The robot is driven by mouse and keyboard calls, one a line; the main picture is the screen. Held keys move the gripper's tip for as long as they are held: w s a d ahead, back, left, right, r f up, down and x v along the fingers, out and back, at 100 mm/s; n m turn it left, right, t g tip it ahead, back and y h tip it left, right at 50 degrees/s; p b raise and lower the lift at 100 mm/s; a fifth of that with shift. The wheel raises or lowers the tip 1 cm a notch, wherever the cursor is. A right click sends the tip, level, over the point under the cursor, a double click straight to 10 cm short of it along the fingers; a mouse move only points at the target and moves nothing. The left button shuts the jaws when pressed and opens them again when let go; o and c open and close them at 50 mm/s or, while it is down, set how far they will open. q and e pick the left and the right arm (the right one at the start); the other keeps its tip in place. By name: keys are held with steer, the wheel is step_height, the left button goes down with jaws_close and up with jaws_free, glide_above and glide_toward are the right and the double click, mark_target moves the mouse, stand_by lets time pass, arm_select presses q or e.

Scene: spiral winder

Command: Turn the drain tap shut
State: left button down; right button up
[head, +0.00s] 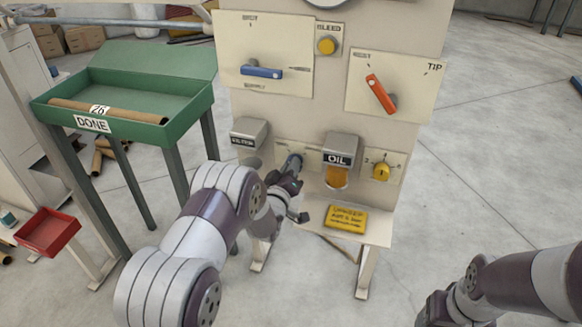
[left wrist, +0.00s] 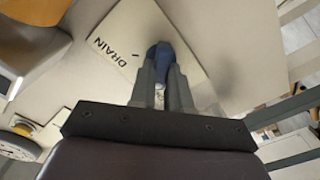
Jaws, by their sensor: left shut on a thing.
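The drain tap has a blue handle (head: 293,162), low on the panel between the water spout and the oil spout. In the left wrist view the blue handle (left wrist: 161,50) sits between my fingers, in front of a cream plate lettered DRAIN (left wrist: 118,48). My left gripper (head: 288,181) is shut on this handle; it also shows in the left wrist view (left wrist: 166,78). The gripper and forearm hide part of the tap and its plate in the head view. My right arm shows at the lower right, but its fingers are out of frame.
Close to the right of my left gripper are the oil spout (head: 341,150), a yellow knob (head: 381,171) and a yellow sign (head: 346,219). The water spout (head: 248,133) is to the left. Blue (head: 262,72) and red (head: 380,94) levers are above. A green tray (head: 171,131) stands left.

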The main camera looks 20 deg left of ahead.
arm_select(q)
steer(key=shift+f+n, duration=0.15)
steer(key=shift+n, duration=0.35)
steer(key=c, duration=1.1)
jaws_free()
steer(key=shift+s, duration=0.15)
steer(key=s+p, duration=0.2)
steer(key=s, duration=0.4)
steer(key=s+p, duration=0.1)
steer(key=s, duration=0.5)
steer(key=shift+s+a+p, duration=0.2)
steer(key=shift+s+p, duration=0.05)
steer(key=shift+p, duration=0.1)
